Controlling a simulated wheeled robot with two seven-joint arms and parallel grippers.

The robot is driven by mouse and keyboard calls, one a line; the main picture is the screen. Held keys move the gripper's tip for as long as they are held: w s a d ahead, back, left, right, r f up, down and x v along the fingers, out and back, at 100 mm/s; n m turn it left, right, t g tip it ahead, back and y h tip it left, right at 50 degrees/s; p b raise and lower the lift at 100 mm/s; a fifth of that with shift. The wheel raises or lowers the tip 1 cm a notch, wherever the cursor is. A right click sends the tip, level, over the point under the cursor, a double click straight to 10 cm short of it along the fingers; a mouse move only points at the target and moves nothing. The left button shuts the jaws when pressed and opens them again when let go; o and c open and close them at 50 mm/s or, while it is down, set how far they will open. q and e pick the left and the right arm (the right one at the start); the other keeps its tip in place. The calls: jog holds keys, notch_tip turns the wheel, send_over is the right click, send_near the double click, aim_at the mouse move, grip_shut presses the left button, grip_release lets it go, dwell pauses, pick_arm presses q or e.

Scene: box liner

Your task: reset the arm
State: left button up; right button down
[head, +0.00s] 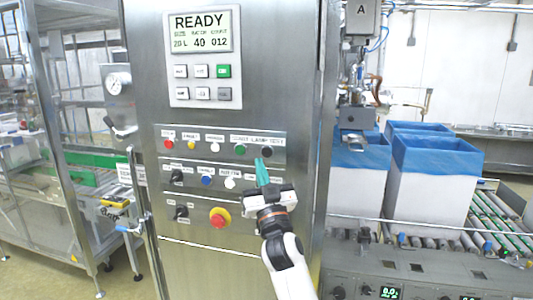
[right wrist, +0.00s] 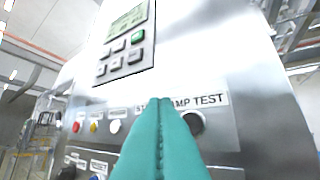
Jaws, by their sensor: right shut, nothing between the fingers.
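My right gripper (head: 261,170) is in front of the steel control panel (head: 281,60), with its teal fingers pointing up at the upper button row. The fingers are shut together with nothing between them; they also fill the lower middle of the right wrist view (right wrist: 160,140). Just above the fingertips in the head view are a green button (head: 239,149) and a black button (head: 267,151), the latter under a lamp test label. In the right wrist view the fingers hide part of the START label, and the black button (right wrist: 194,123) shows beside them. Whether they touch the panel is unclear. My left gripper is not in view.
The panel also carries a READY display (head: 201,32), a red emergency knob (head: 220,217) and several small buttons. Blue-lined white boxes (head: 433,190) stand on a roller conveyor (head: 490,222) at right. A glazed machine frame (head: 60,60) stands at left.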

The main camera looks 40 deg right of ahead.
dwell(0.3)
